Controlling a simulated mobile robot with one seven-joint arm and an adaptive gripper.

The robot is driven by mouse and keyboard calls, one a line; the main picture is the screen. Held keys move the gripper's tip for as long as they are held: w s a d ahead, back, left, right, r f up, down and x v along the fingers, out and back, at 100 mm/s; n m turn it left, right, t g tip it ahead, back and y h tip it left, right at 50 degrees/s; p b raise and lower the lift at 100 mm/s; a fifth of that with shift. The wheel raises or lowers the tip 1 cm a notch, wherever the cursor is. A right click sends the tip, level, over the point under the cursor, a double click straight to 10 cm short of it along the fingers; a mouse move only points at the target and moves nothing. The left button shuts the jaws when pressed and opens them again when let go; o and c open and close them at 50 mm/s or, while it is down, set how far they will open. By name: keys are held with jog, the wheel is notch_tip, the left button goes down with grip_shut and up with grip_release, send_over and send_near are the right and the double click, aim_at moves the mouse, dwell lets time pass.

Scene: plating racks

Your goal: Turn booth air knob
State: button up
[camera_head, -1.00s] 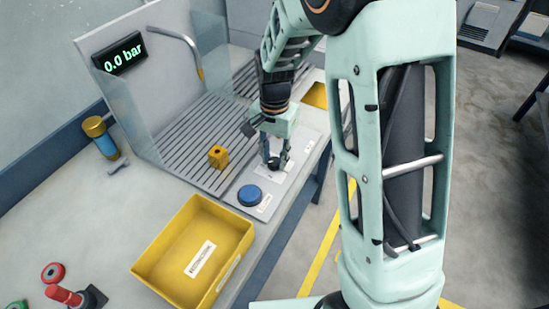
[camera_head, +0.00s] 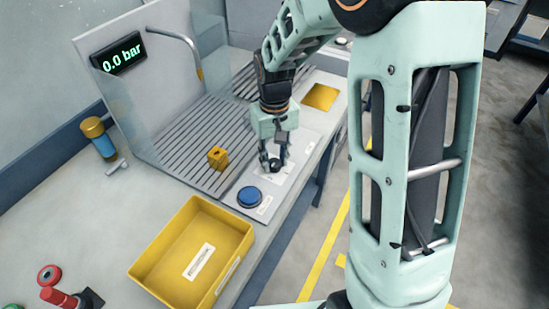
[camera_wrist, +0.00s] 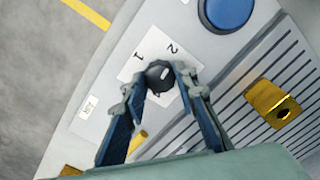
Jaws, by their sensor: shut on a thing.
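The booth air knob (camera_wrist: 159,76) is a dark round knob with a light mark on its top. It sits on a white label plate (camera_wrist: 131,70) printed with numbers, of which 1 and 2 can be read. My gripper (camera_wrist: 157,80) points down over the panel with one finger on each side of the knob, shut on it. In the head view my gripper (camera_head: 273,162) is at the front panel beside the slatted booth floor, and the knob is mostly hidden by the fingers. The display (camera_head: 122,53) on the booth wall reads 0.0 bar.
A blue button (camera_head: 249,196) is close to the knob, with a yellow block (camera_head: 217,157) on the slats. A yellow bin (camera_head: 147,264) stands nearer on the bench.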

aim_at(275, 162)
jog(key=shift+n, duration=0.6)
jog(key=o, duration=1.2)
jog(key=shift+c, duration=0.2)
jog(key=shift+r, duration=0.1)
notch_tip(275, 162, up, 12)
